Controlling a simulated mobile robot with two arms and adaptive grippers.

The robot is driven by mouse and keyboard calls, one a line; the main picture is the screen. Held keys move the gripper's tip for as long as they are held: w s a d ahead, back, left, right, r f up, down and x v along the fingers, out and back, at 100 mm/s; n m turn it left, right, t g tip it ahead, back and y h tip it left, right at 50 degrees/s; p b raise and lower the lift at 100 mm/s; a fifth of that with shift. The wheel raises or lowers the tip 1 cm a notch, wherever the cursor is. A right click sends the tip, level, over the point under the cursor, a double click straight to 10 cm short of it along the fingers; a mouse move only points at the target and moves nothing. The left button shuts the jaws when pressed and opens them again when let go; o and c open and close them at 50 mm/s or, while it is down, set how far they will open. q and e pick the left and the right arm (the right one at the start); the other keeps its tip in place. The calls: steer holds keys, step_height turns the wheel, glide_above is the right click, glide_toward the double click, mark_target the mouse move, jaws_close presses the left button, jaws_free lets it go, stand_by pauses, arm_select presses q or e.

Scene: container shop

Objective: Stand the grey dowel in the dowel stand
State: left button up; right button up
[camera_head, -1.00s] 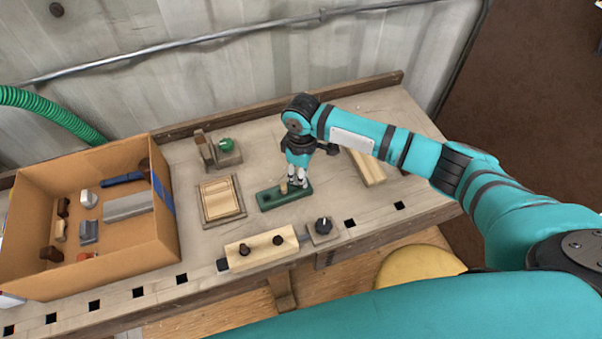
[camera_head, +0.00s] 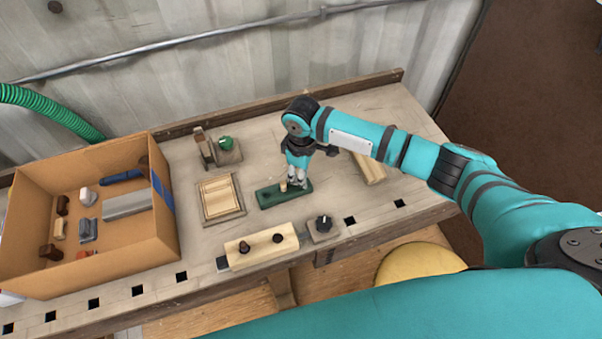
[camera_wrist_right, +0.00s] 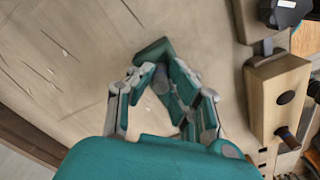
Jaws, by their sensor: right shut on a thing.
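The dowel stand (camera_head: 269,197) is a dark green block on the bench, in front of the small framed tray's right side. It also shows in the wrist view (camera_wrist_right: 152,50), partly covered by the fingers. My right gripper (camera_head: 296,182) points down at the stand's right part. In the wrist view its fingers (camera_wrist_right: 162,72) are closed around the grey dowel (camera_wrist_right: 160,82), of which only a little shows. A short tan peg end (camera_head: 283,186) shows beside the fingers over the stand. The fingers hide the dowel's lower end, so I cannot tell whether it is in a hole. My left gripper is not in view.
A cardboard box (camera_head: 150,233) with several parts stands at the left. A wooden block with two dark knobs (camera_head: 262,251) and a small dark-knobbed block (camera_head: 323,229) lie in front of the stand. A framed tray (camera_head: 221,198) and a green-knobbed fixture (camera_head: 226,152) are to its left.

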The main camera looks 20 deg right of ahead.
steer(key=shift+f, duration=0.1)
stand_by(0.3)
steer(key=o, duration=0.8)
steer(key=shift+o, duration=0.2)
step_height(320, 180, up, 7)
steer(key=p, duration=0.8)
